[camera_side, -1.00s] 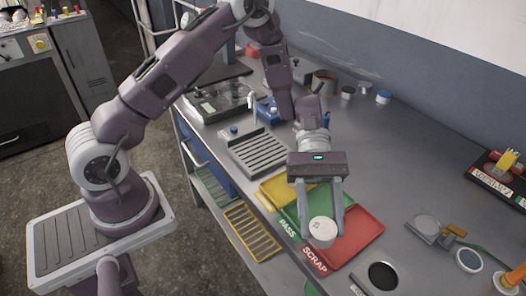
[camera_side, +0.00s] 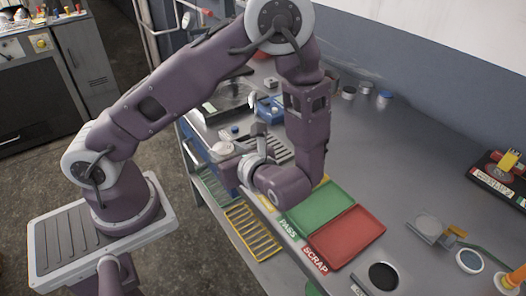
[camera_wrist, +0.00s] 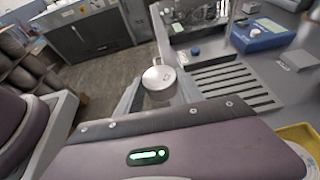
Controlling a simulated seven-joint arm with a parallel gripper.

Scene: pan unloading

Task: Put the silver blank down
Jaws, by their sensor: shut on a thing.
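The silver blank (camera_wrist: 158,78) is a short round piece with a small mark on its pale top. My gripper (camera_wrist: 158,92) is shut on it, one finger on each side. In the side view the blank (camera_side: 222,148) shows at the left end of my gripper, near the bench's front edge, left of the grey slotted plate (camera_side: 275,150). Whether it touches anything below cannot be told. The slotted plate also shows to the right of the blank in the wrist view (camera_wrist: 232,86). The green PASS tray (camera_side: 318,208) and red SCRAP tray (camera_side: 345,238) look empty.
The yellow tray (camera_wrist: 303,136) is mostly hidden. A blue box (camera_wrist: 262,34) stands behind the slotted plate. A dark instrument (camera_side: 225,100) stands farther back. A yellow rack (camera_side: 252,232) lies below the bench front.

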